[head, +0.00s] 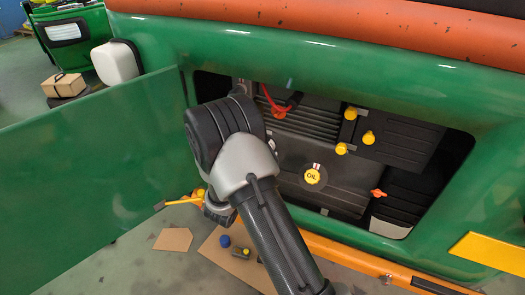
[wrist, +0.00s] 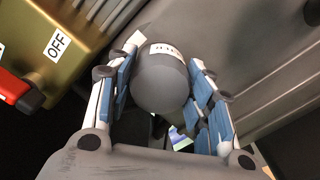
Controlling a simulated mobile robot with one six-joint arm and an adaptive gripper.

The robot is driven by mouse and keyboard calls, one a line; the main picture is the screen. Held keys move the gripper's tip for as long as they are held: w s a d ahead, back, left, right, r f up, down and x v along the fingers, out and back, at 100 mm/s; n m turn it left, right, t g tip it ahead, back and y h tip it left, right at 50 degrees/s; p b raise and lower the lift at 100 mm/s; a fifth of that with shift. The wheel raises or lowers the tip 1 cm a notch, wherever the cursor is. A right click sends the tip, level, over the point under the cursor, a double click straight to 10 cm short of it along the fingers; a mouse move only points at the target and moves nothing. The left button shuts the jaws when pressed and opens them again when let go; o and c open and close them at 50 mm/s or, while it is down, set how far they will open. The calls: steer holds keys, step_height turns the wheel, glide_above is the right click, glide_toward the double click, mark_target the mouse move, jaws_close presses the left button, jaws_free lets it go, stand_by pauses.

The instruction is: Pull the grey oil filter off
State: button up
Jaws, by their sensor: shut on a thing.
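The grey oil filter (wrist: 161,86) is a rounded dark grey cylinder with a white label band at its far end in the wrist view. My gripper (wrist: 166,54) has its two blue-padded fingers on either side of it and is shut on it. The filter's far end meets a dark grey housing, and I cannot tell whether it is still joined there. In the head view my arm covers the gripper and the filter, at the left side of the open engine bay (head: 340,190).
A brass-coloured box marked OFF with a red switch (wrist: 14,86) is close on the left in the wrist view. The open green door (head: 90,165) stands left of the bay. The yellow oil cap (head: 313,177) is to the right. Cardboard (head: 173,239) lies on the floor.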

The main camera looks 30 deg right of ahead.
steer(key=shift+a+r, duration=0.1)
steer(key=shift+r, duration=0.05)
steer(key=shift+s+a, duration=0.3)
steer(key=shift+a, duration=0.1)
steer(key=shift+b+v, duration=0.35)
steer(key=shift+v, duration=1.3)
steer(key=shift+b+v, duration=0.35)
steer(key=shift+v, duration=2.15)
steer(key=shift+d, duration=0.1)
